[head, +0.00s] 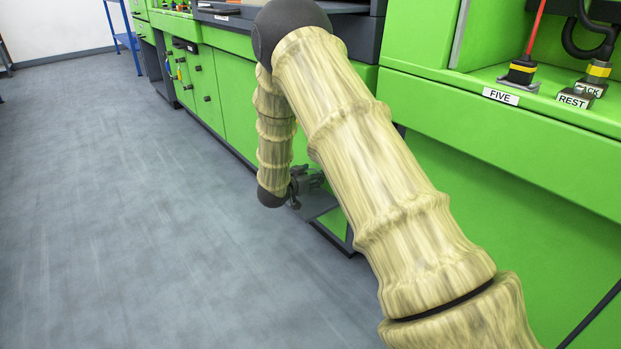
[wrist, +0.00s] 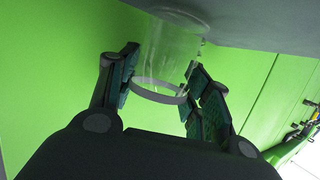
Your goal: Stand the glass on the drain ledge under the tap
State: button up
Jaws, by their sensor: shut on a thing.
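In the wrist view, my gripper (wrist: 162,78) is shut on the clear glass (wrist: 172,42), with teal pads on both sides. The glass's pale ring-like rim faces the camera, and its far end overlaps the edge of a grey surface (wrist: 260,24). I cannot tell whether they touch. In the head view, my gripper (head: 306,182) is low beside the green cabinets, partly hidden by my arm. A small grey ledge-like plate (head: 320,204) shows just below it. I cannot make out the glass there. No tap can be made out.
Green cabinets (head: 210,85) line the right side of the room. The grey floor (head: 120,200) to the left is clear. A blue rack (head: 122,30) stands far back.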

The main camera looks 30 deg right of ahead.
jog(key=shift+f, duration=0.15)
jog(key=o, duration=1.1)
jog(key=shift+a+r, duration=0.15)
jog(key=shift+r, duration=0.1)
jog(key=p+v, duration=0.5)
jog(key=v, duration=0.5)
jog(key=shift+s+a+r, duration=0.15)
jog(key=shift+s+a, duration=0.05)
jog(key=shift+s+a+p, duration=0.25)
jog(key=shift+a+p, duration=0.05)
jog(key=shift+a, duration=0.25)
